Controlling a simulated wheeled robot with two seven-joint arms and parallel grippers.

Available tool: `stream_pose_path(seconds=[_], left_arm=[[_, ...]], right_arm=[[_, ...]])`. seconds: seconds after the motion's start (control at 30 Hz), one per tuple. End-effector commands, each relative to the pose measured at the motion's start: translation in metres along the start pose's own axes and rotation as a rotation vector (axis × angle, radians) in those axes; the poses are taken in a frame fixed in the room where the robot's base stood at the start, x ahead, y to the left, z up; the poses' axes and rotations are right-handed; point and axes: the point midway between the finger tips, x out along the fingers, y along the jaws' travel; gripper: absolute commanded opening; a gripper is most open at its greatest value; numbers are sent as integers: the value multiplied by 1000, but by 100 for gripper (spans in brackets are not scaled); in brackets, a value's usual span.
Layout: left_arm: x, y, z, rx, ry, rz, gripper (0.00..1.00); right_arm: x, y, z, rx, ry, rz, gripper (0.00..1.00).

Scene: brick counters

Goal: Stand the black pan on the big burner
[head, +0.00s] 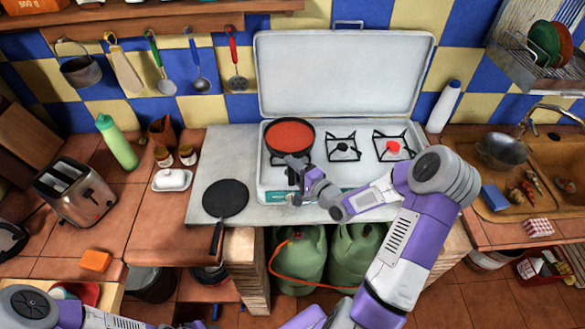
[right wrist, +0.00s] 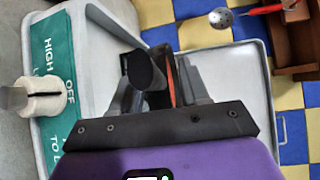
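The black pan (head: 225,198) lies flat on the grey counter left of the stove, its handle toward the front. A pan of red sauce (head: 290,134) covers the left burner of the white stove (head: 345,75). The middle burner (head: 343,148) is bare. The right burner (head: 394,147) has a red piece at its centre. My right gripper (head: 298,168) is at the front of the sauce pan. In the right wrist view its fingers (right wrist: 158,95) stand apart on either side of a dark handle (right wrist: 146,70); contact is unclear. My left gripper is out of view.
The raised stove lid stands behind the burners. A cream knob (right wrist: 40,100) sits on the teal front panel. A toaster (head: 75,192), a green bottle (head: 117,142) and a white butter dish (head: 172,180) are at left. A white bottle (head: 443,106) and the sink are at right.

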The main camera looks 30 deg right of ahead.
Motion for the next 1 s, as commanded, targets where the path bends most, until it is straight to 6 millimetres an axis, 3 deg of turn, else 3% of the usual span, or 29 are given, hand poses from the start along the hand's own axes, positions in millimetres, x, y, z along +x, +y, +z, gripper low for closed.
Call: stream_pose_path(seconds=[0.33, 0.8, 1.0], left_arm=[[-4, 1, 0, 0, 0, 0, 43], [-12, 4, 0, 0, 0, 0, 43], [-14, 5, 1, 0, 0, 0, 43]], right_arm=[[-3, -6, 0, 0, 1, 1, 45], [-96, -5, 0, 1, 4, 2, 45], [-117, -5, 0, -1, 1, 1, 45]])
